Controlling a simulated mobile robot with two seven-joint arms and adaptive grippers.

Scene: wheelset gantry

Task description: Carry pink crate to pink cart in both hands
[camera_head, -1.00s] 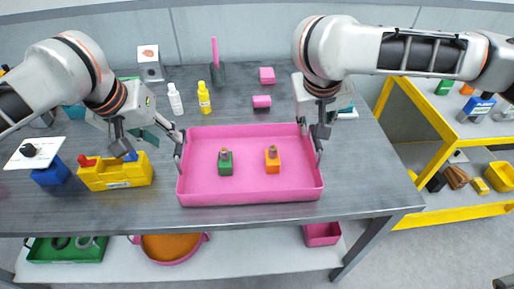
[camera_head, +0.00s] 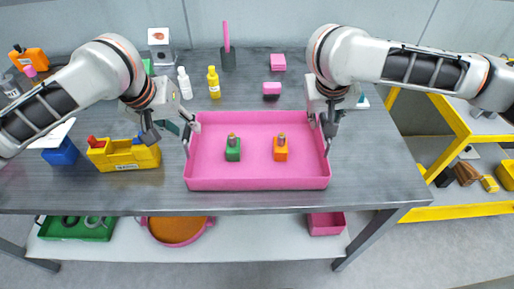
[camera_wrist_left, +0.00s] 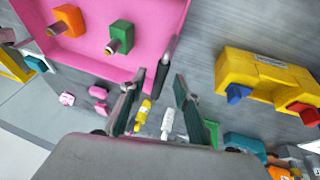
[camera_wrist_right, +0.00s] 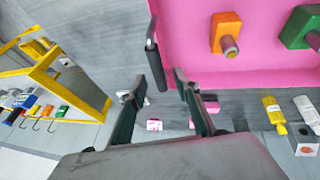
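The pink crate (camera_head: 257,184) stands on the grey table, with a green block topped by a knob (camera_head: 232,150) and an orange one (camera_head: 281,150) inside. My left gripper (camera_head: 188,135) is at its left side. In the left wrist view its fingers (camera_wrist_left: 159,80) are apart, with the crate's dark left handle (camera_wrist_left: 163,68) between the tips. My right gripper (camera_head: 326,135) is at the right side. In the right wrist view its fingers (camera_wrist_right: 160,80) are also apart, with the right handle (camera_wrist_right: 155,65) between them. Neither gripper visibly clamps its handle. No pink cart is in view.
A yellow bin (camera_head: 125,156) and a blue box (camera_head: 62,153) are left of the crate. White (camera_head: 184,83) and yellow (camera_head: 213,83) bottles and small pink blocks (camera_head: 271,89) stand behind it. A yellow-framed cart (camera_head: 455,125) is at the right. Trays lie on the shelf below.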

